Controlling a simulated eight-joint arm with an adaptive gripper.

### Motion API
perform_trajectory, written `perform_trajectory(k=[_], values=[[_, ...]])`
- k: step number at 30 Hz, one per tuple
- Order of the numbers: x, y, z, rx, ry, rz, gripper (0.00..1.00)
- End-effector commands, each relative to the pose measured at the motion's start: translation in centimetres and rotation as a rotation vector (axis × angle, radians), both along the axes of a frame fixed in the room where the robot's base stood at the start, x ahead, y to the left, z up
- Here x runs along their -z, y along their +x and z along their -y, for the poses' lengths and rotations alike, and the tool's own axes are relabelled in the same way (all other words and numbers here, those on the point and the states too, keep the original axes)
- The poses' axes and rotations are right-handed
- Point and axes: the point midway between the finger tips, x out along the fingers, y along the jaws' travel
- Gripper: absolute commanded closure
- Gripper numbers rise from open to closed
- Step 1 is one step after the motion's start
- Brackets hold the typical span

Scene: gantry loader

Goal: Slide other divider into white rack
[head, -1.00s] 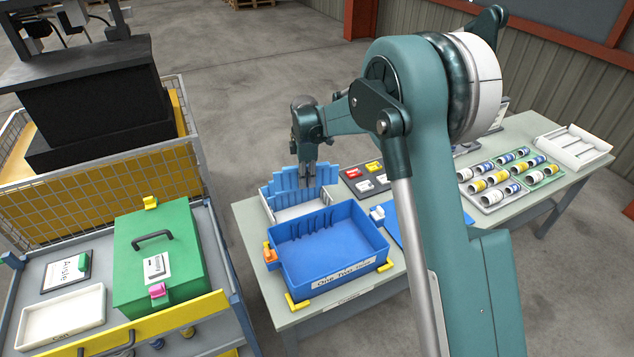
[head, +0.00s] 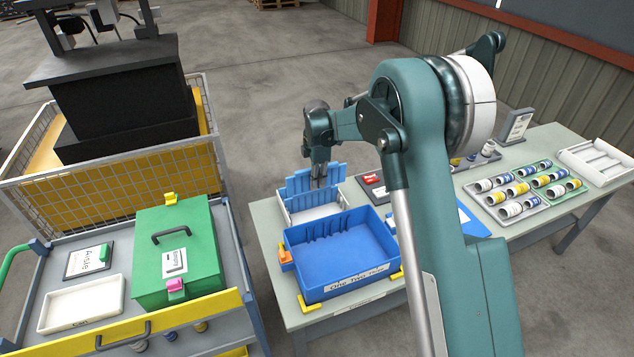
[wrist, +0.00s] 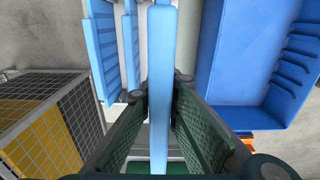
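The white rack (head: 322,212) stands on the table behind the blue bin, with blue stepped dividers (head: 297,185) upright at its back. In the wrist view, a light blue divider (wrist: 161,60) runs edge-on between the two green-padded fingers of my gripper (wrist: 160,98), which look closed on it. Two more blue panels (wrist: 102,50) show to its left there, apart from it. In the head view my gripper (head: 319,182) points down over the rack. The lower end of the held divider and its fit with the rack cannot be made out.
The blue bin (head: 318,285) with ribbed inner walls stands right in front of the rack, with an orange clip (head: 285,257) on its left. A cart with a green box (head: 180,250) and a wire cage (head: 115,180) stand left. Trays of cans (head: 510,190) lie right.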

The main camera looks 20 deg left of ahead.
Motion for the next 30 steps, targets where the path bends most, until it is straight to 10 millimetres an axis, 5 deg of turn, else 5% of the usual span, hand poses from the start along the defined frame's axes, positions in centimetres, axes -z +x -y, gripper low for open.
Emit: perform_trajectory(k=[30], values=[[4.3, 0.0, 0.0, 0.001, 0.0, 0.0, 1.0]])
